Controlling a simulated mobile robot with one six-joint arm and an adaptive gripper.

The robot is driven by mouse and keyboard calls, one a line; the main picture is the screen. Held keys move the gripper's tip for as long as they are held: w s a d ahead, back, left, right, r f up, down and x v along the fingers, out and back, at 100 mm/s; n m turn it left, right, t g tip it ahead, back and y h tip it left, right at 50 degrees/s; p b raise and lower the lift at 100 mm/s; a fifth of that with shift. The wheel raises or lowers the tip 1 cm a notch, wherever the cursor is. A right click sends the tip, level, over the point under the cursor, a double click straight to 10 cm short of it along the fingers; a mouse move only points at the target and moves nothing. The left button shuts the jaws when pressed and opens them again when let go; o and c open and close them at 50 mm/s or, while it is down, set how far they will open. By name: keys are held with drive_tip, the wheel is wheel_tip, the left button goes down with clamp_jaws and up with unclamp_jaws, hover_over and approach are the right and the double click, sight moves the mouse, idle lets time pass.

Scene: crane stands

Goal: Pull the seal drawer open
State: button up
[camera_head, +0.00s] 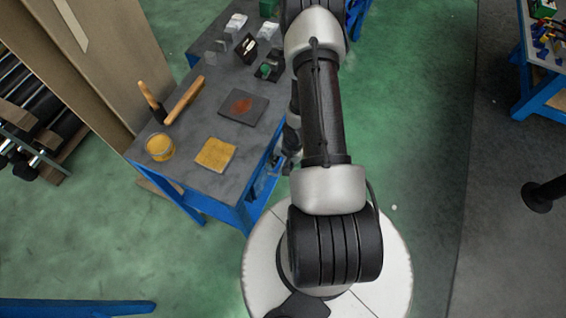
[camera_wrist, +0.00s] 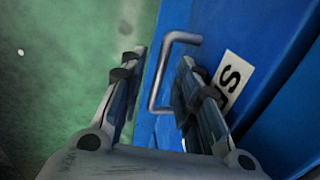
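A blue drawer front (camera_wrist: 270,100) fills the right of the wrist view. A pale metal bar handle (camera_wrist: 160,75) stands out from it. A white label (camera_wrist: 236,72) with black letters lies beside the handle, partly hidden by a finger; I cannot read the whole word. My gripper (camera_wrist: 161,62) is open, with one finger on each side of the handle. I cannot tell whether either finger touches it. How far the drawer stands open is not clear. In the head view my arm hides the gripper and the drawer.
In the head view a blue workbench (camera_head: 178,178) carries a yellow tub (camera_head: 160,147), a yellow cloth (camera_head: 215,154), a dark plate (camera_head: 243,108) and wooden-handled tools (camera_head: 184,100). Green floor (camera_head: 420,120) lies open to the right. Another blue bench (camera_head: 545,95) stands far right.

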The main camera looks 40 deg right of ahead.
clamp_jaws()
idle(0.6)
